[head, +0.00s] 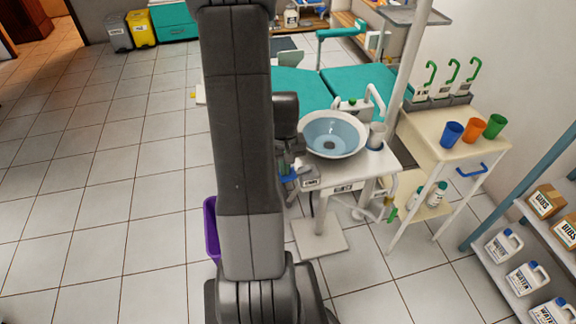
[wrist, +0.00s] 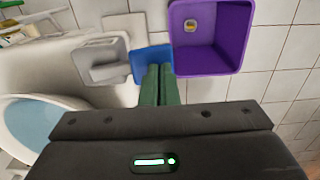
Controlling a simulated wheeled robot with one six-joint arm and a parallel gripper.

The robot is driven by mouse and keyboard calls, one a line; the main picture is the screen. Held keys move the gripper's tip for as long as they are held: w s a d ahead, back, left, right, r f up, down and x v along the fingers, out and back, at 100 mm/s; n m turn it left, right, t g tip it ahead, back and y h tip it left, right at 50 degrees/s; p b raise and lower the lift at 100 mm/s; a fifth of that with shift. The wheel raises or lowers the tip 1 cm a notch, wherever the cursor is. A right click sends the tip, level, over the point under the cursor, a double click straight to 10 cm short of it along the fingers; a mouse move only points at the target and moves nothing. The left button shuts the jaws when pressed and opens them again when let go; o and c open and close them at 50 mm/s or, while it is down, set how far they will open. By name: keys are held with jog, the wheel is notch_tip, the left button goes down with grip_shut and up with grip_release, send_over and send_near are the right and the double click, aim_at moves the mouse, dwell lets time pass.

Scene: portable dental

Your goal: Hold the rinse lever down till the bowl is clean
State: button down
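A blue lever paddle (wrist: 150,58) sticks out from a grey block (wrist: 99,52) on the stand's edge. In the head view the paddle (head: 289,178) is partly hidden by my arm. My gripper (wrist: 157,70) has its two green fingers together, with the tips over the paddle. I cannot tell whether they touch it or whether it is pressed.
A purple bin (wrist: 236,62) stands on the floor beside the stand, with a small yellowish thing inside. A grey cup (head: 376,136) stands right of the bowl. A trolley (head: 430,143) with coloured cups is at the right. The tiled floor at the left is clear.

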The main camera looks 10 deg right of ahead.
jog(key=shift+f+p, duration=0.15)
jog(key=shift+p, duration=0.15)
jog(key=shift+r+p, duration=0.55)
jog(key=shift+r, duration=0.25)
jog(key=shift+r+p, duration=0.4)
jog(key=shift+r, duration=0.1)
notch_tip(320, 180, up, 13)
jog(key=p, duration=0.2)
jog(key=shift+a+f, duration=0.1)
